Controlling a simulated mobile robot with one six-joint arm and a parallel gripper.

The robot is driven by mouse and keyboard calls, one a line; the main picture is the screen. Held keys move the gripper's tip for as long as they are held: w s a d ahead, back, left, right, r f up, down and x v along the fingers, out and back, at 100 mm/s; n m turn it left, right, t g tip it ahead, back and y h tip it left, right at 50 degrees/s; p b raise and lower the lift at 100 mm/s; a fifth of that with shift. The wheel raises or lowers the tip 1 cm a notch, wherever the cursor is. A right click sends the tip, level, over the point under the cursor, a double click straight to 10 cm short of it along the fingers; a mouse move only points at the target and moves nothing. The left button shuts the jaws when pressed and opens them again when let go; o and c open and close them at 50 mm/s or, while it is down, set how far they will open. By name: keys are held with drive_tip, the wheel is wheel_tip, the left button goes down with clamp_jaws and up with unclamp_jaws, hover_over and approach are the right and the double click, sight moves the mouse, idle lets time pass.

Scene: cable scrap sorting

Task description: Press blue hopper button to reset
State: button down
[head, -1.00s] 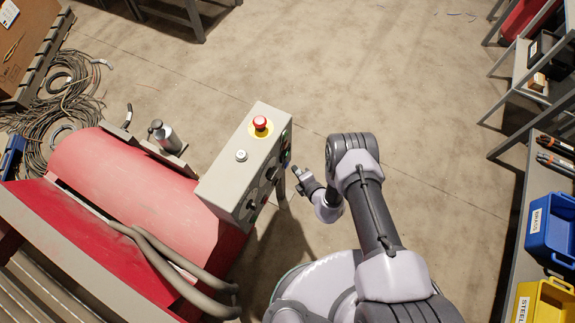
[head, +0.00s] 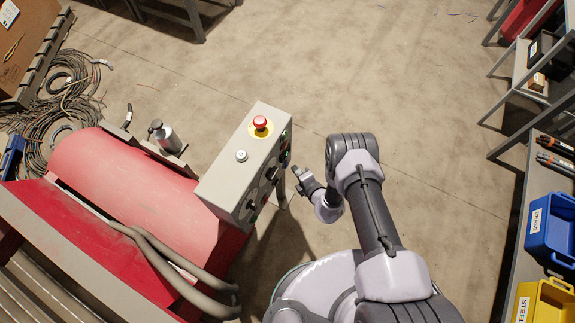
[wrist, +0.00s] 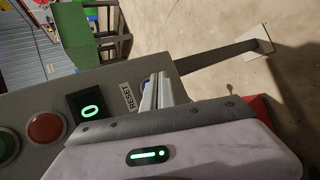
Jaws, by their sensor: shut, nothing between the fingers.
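The grey control box (head: 240,172) stands at the red machine, its button face turned right toward my arm. The wrist view shows that face with a RESET label (wrist: 128,95). In the head view my gripper (head: 296,171) is just right of the box. A display (wrist: 88,107) shows a green 0.
A red button (wrist: 46,127) is on the panel. A blue bin (head: 552,235) and a yellow bin (head: 545,302) stand at right. Floor beyond the box is clear.

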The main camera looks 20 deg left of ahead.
drive_tip(key=shift+a, duration=0.1)
idle(0.5)
drive_tip(key=shift+a+b, duration=0.35)
drive_tip(key=shift+b, duration=0.05)
drive_tip(key=shift+a+b, duration=0.3)
drive_tip(key=shift+a, duration=0.15)
idle(0.5)
drive_tip(key=shift+d, duration=0.9)
drive_tip(key=shift+s+d, duration=0.2)
drive_tip(key=shift+d, duration=2.3)
